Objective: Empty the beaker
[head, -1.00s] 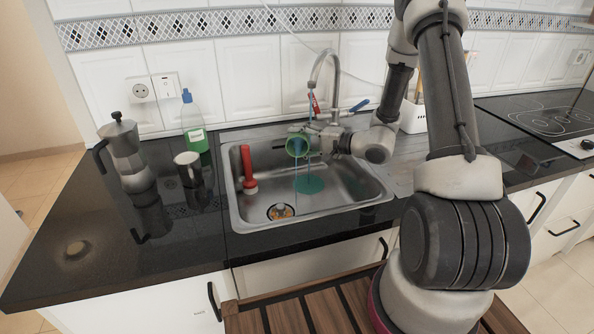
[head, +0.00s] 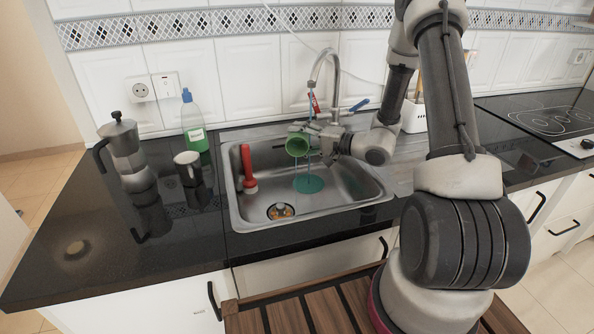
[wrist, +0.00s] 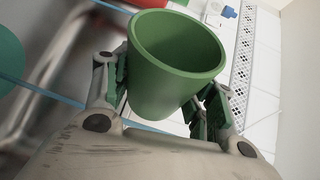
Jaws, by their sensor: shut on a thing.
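The green beaker (head: 297,146) is tipped on its side above the sink (head: 262,206), its mouth facing left and toward the camera. My gripper (head: 318,142) is shut on it from the right. In the wrist view the beaker (wrist: 170,85) sits between the fingers (wrist: 163,92), and the part of its inside that shows is bare green. A teal pool (head: 308,184) lies on the sink floor below it. Thin bluish streaks run down near the beaker. Its deepest inside is hidden in the head view.
The faucet (head: 322,75) stands behind the beaker. A red-handled tool (head: 246,165) leans in the sink's left side, and the drain (head: 281,211) is at the front. A moka pot (head: 126,155), a mug (head: 188,168) and a bottle (head: 193,125) stand on the left counter.

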